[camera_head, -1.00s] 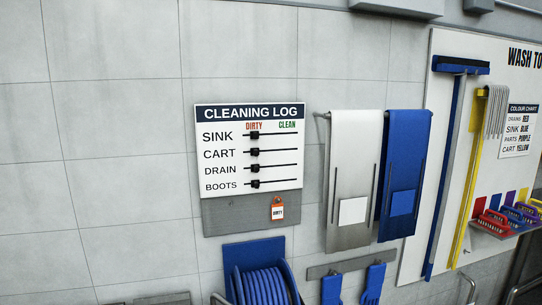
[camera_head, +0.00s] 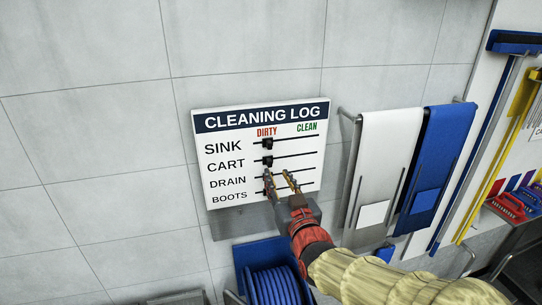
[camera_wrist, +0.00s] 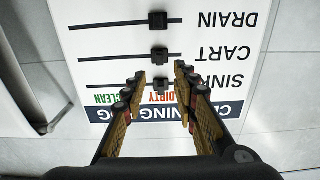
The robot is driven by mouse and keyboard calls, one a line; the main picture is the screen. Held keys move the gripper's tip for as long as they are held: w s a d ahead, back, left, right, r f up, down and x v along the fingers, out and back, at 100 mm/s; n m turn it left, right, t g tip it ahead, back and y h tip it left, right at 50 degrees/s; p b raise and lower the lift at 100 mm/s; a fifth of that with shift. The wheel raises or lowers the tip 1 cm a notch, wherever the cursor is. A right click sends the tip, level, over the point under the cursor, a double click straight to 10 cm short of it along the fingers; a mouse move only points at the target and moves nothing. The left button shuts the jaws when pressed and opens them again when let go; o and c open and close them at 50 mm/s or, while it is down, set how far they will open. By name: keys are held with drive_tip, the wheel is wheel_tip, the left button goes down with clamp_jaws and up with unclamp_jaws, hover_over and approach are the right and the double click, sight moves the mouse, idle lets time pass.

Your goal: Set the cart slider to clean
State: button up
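The cleaning log board (camera_head: 212,186) has rows for sink, cart, drain and boots, with DIRTY and CLEAN labels on top. The black cart slider (camera_head: 267,161) sits at the left, under DIRTY; CLEAN is to its right. It shows upside down in the wrist view (camera_wrist: 159,54), above the sink slider (camera_wrist: 159,86). My gripper (camera_head: 280,176) is open and empty in front of the board's lower rows in the head view, partly hiding the drain and boots sliders. In the wrist view the cart slider lies beyond the spread fingertips; I cannot tell the gap to the board.
The sink slider (camera_head: 267,143) sits just above the cart one, also under DIRTY. A blue hose reel (camera_head: 272,285) is below. The wall left of the board is clear.

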sight(270, 163)
drive_tip(key=shift+p+x, duration=0.75)
drive_tip(key=shift+x, duration=3.05)
drive_tip(key=shift+f, duration=0.15)
drive_tip(key=shift+c, duration=1.3)
drive_tip(key=c, duration=0.4)
clamp_jaws()
